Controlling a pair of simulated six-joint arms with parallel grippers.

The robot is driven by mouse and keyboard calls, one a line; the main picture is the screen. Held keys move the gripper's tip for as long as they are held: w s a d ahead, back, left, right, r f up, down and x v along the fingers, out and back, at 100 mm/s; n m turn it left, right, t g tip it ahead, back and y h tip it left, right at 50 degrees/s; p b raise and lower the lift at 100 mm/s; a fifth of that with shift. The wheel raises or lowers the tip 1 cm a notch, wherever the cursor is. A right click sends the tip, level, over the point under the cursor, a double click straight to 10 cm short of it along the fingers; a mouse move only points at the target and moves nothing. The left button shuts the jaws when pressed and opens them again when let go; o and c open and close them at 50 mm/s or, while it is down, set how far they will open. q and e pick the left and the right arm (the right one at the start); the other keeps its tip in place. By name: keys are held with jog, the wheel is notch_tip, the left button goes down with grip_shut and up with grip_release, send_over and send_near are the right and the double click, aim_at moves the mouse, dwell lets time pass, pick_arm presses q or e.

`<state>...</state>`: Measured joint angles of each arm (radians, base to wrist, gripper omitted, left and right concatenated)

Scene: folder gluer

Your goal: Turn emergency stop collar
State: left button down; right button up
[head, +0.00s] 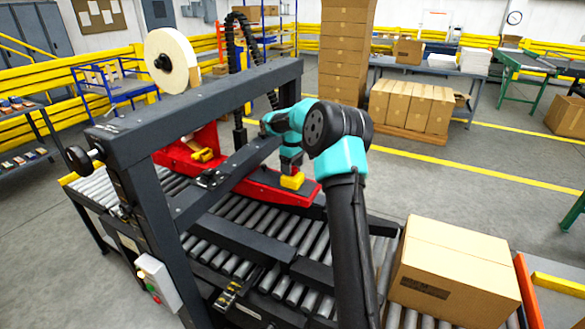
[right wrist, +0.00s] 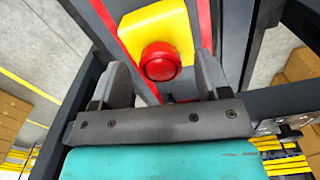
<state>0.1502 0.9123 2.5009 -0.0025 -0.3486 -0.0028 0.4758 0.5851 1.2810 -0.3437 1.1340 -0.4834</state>
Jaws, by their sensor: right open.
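The emergency stop is a round red button (right wrist: 160,62) on a yellow housing (right wrist: 158,28). Gaps show between the button and both fingers. I cannot tell the collar apart from the button. My left gripper is not in view.
The machine's dark frame crossbar (head: 210,112) runs close beside my right arm. Rollers (head: 290,228) lie below the beam. A cardboard box (head: 456,268) rests on the rollers at the right. A grey control box (head: 157,283) hangs on the frame post at lower left.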

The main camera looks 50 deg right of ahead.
jog(key=shift+f, duration=0.4)
jog(key=shift+c, duration=0.3)
jog(key=c, duration=0.9)
jog(key=shift+m, duration=0.4)
jog(key=m, duration=0.9)
